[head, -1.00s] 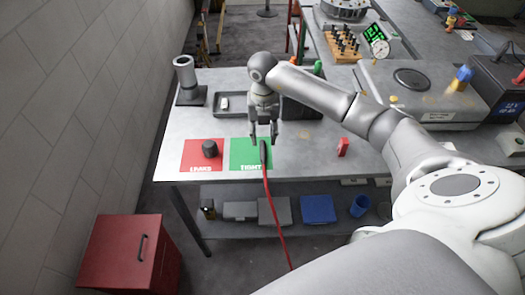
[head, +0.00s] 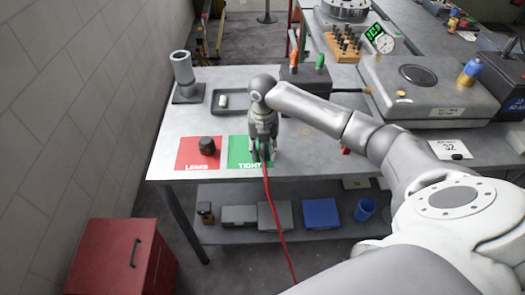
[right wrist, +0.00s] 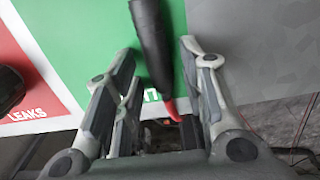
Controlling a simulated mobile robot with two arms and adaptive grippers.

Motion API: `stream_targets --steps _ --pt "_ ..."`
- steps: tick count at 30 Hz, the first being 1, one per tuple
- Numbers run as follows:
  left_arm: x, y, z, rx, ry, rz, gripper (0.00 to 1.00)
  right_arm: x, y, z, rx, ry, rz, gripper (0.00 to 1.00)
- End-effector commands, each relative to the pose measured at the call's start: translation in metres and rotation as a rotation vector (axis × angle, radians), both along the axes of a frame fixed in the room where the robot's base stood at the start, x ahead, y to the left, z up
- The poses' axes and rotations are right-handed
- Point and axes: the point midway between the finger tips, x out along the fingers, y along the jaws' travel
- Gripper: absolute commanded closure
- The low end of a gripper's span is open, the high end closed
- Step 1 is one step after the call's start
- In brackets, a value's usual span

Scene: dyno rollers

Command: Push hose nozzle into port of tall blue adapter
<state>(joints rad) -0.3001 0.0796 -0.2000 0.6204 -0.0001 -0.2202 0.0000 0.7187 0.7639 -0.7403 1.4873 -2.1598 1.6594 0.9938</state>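The hose nozzle (right wrist: 152,45) is a dark, slim piece on the end of a red hose (head: 274,220). It lies on the green TIGHT mat (head: 236,150), and the hose hangs over the table's front edge. My right gripper (head: 262,158) is down over the nozzle. In the right wrist view its fingers (right wrist: 155,75) stand open on either side of the nozzle, apart from it. No port is clear. My left gripper is not in view.
A dark knob (head: 207,150) sits on the red LEAKS mat (head: 190,162). A grey cylinder stand (head: 184,78) and a dark tray (head: 222,104) are behind. A box with orange and green pieces (head: 302,78) stands beyond my arm. A red cabinet (head: 112,258) is at lower left.

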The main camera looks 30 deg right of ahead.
Motion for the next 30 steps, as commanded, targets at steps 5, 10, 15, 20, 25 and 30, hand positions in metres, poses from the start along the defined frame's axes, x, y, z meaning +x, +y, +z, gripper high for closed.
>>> stream_targets --steps 5,10,15,20,25,30 --pt "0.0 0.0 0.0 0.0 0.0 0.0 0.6 0.0 0.0 0.0 0.0 0.0 0.0 0.84" --pt "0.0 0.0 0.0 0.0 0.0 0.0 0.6 0.0 0.0 0.0 0.0 0.0 0.0 1.0" --pt "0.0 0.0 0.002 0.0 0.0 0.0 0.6 0.0 0.0 0.003 -0.001 -0.001 0.0 1.0" --pt "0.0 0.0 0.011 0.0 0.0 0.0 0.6 0.0 0.0 0.015 0.0 -0.001 0.0 1.0" --pt "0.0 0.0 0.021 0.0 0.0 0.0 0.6 0.0 0.0 0.029 -0.001 -0.001 0.0 1.0" --pt "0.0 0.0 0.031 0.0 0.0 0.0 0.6 0.0 -0.001 0.042 -0.001 0.0 -0.001 1.0"
